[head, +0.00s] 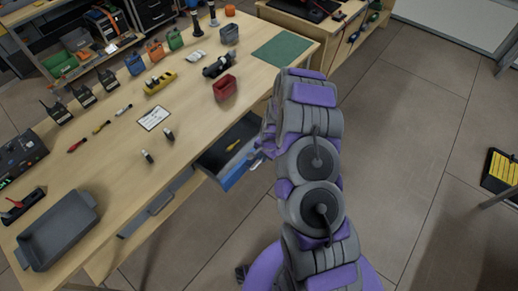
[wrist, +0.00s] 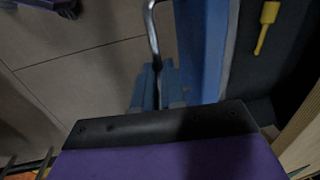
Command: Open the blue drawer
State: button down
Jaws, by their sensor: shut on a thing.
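The blue drawer (head: 238,172) is pulled out from under the workbench, and its dark interior shows. A yellow-handled tool (head: 233,146) lies inside; it also shows in the wrist view (wrist: 265,25). In the wrist view the drawer's blue front (wrist: 200,45) stands right of its metal bar handle (wrist: 152,28). My gripper (wrist: 157,88) is shut on the handle, with the fingers on both sides of the bar. In the head view my gripper (head: 260,160) is at the drawer front, partly hidden by my arm.
The workbench (head: 195,120) carries radios, a red bin (head: 225,88), a grey tray (head: 58,228) and a green mat (head: 282,49). A grey-fronted drawer (head: 155,205) sits left of the blue one. Open tiled floor (head: 410,130) lies to the right.

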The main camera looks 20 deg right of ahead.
jog(key=s+d, duration=0.1)
jog(key=s, duration=0.1)
jog(key=s+d+p, duration=0.1)
jog(key=s+d, duration=0.1)
dwell(0.3)
jog(key=shift+w, duration=0.1)
jog(key=c, duration=1.5)
grip_release()
jog(key=shift+a, duration=0.15)
jog(key=shift+r, duration=0.1)
jog(key=r+p, duration=0.1)
jog(key=r, duration=0.4)
jog(key=s+d+r+p, duration=0.1)
jog(key=r, duration=0.5)
jog(key=s+d+r+p, duration=0.1)
jog(key=r, duration=0.5)
jog(key=shift+s, duration=0.25)
